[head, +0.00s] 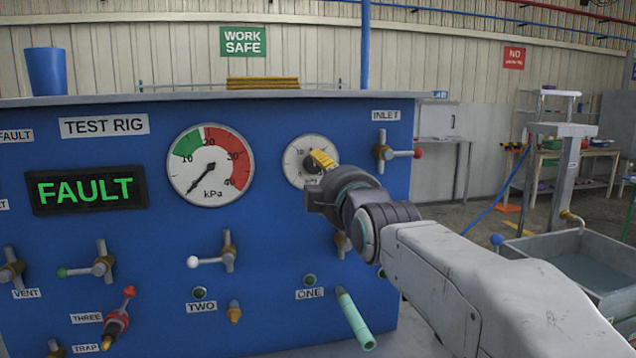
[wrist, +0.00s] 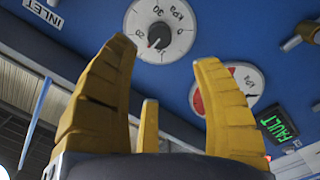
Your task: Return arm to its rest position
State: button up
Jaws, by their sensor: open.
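My gripper (head: 322,160) is in front of the blue test rig (head: 130,235), at the smaller gauge (head: 298,150), and partly covers that gauge in the head view. In the wrist view my gripper (wrist: 165,100) shows its yellow fingers spread wide apart with nothing between them. The rig panel with the smaller gauge (wrist: 160,28) lies beyond the fingertips. My arm reaches in from the lower right of the head view. I cannot tell the exact gap between fingertips and panel.
The inlet valve (head: 383,152) with a red knob is close on the right. The display (head: 86,189) reads FAULT. A grey sink (head: 575,262) stands at right, with open floor behind.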

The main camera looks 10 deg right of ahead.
jog(key=s+f+m+g, duration=0.5)
jog(key=s+f, duration=0.1)
jog(key=f, duration=0.7)
jog(key=s+f+m+g, duration=0.4)
jog(key=s+f+g, duration=0.15)
jog(key=f, duration=0.75)
jog(key=s+f+m+g+p, duration=0.1)
jog(key=s+f+g, duration=0.15)
jog(key=s, duration=0.45)
jog(key=s+f+m+g+p, duration=0.1)
jog(key=s+f+g, duration=0.15)
jog(key=s, duration=0.45)
jog(key=s+r+p, duration=0.3)
jog(key=s+p, duration=0.1)
jog(key=s, duration=0.3)
jog(key=shift+d+t, duration=0.15)
jog(key=shift+t, duration=0.3)
